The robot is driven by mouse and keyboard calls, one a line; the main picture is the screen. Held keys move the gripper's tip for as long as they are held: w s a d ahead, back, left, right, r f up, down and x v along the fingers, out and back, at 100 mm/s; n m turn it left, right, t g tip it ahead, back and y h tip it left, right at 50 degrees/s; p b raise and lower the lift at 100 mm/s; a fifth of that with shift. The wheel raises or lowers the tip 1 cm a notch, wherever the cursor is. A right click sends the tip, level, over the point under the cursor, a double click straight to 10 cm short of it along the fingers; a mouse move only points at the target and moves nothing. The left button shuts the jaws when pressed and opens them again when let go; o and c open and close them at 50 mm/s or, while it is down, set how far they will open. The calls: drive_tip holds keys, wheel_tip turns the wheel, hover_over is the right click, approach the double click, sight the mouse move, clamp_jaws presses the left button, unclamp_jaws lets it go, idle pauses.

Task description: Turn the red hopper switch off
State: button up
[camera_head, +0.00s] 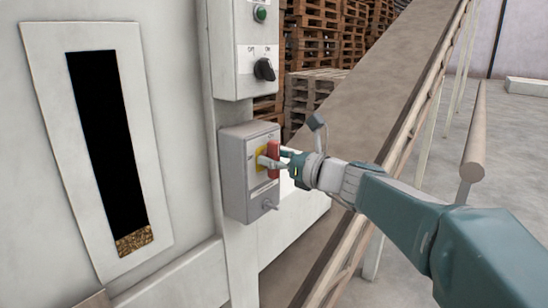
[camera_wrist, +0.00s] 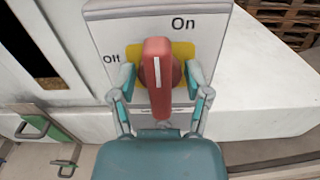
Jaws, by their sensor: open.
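The red hopper switch (camera_head: 274,148) is a rotary handle on a yellow plate, on the grey switch box (camera_head: 236,178). In the wrist view the red handle (camera_wrist: 157,95) stands nearly upright, with a white line along it. "On" is printed above it to the right, and "Off" to its left. My gripper (camera_wrist: 161,74) is open, with one finger on each side of the handle. I cannot tell whether either finger touches it. In the head view my gripper (camera_head: 271,160) reaches the box from the right and partly hides the handle.
A panel above holds a green button (camera_head: 260,13) and a black selector knob (camera_head: 264,69). A sloping conveyor (camera_head: 375,95) runs behind my arm. Stacked pallets (camera_head: 316,45) stand at the back.

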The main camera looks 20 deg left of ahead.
drive_tip(key=c, duration=0.8)
drive_tip(key=shift+o, duration=0.2)
drive_tip(key=n, duration=0.4)
drive_tip(key=shift+s, duration=0.1)
drive_tip(key=n, duration=0.4)
drive_tip(key=shift+s+a+f, duration=0.1)
drive_tip(key=shift+s+f, duration=0.05)
drive_tip(key=shift+f, duration=0.05)
drive_tip(key=n, duration=0.5)
drive_tip(key=shift+f, duration=0.2)
drive_tip(key=n, duration=0.4)
drive_tip(key=shift+s+f+n, duration=0.1)
drive_tip(key=shift+f+n, duration=0.15)
drive_tip(key=shift+n, duration=0.15)
